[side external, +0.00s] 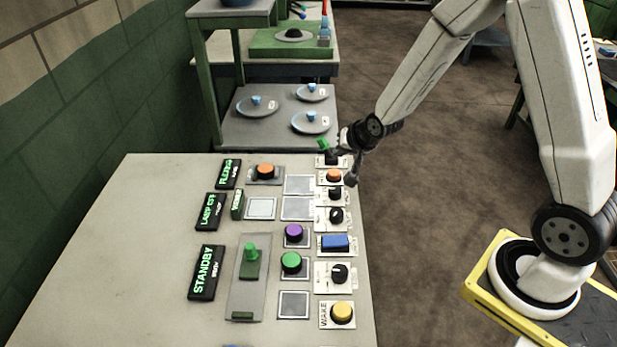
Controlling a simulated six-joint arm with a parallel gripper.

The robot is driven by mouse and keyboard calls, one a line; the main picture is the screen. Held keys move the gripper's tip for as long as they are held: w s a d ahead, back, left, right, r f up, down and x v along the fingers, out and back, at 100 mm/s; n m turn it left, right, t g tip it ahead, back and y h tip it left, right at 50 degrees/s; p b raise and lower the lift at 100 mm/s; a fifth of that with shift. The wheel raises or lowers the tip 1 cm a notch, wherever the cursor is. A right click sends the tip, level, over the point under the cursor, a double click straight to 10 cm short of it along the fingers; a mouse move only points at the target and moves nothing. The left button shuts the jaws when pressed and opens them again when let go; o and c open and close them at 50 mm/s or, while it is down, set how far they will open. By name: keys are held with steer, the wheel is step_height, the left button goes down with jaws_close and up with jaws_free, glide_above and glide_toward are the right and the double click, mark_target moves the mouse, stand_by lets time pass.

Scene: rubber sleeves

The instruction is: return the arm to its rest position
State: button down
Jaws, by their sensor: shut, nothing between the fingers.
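My gripper (353,168) is small and dark in the side external view. It hangs over the far right corner of the control panel table (110,270), close to the orange button (334,176) in the right-hand column. Its fingers are together with nothing held. I cannot tell whether they touch the panel. My white arm reaches in from the right, from a yellow-edged base. A green knob (323,144) shows just left of my wrist, partly beside it.
The table carries a green lever (250,255), a purple button (294,233), a green button (291,261), a blue switch (335,243), a yellow button (342,312) and lit signs (206,272). A shelf (235,135) with lidded discs stands behind. Open floor (430,230) lies right.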

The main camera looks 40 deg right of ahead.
steer(key=s+a+r+n+g, duration=0.2)
steer(key=s+a+n, duration=0.1)
steer(key=s, duration=0.5)
steer(key=s+a+r+n+g+y, duration=0.1)
steer(key=s+a+r+n+g, duration=0.1)
steer(key=s+n, duration=0.3)
steer(key=s+a+g, duration=0.1)
steer(key=s, duration=0.3)
steer(key=shift+s+a+r+n, duration=0.2)
steer(key=shift+a+n, duration=0.15)
steer(key=shift+n, duration=0.05)
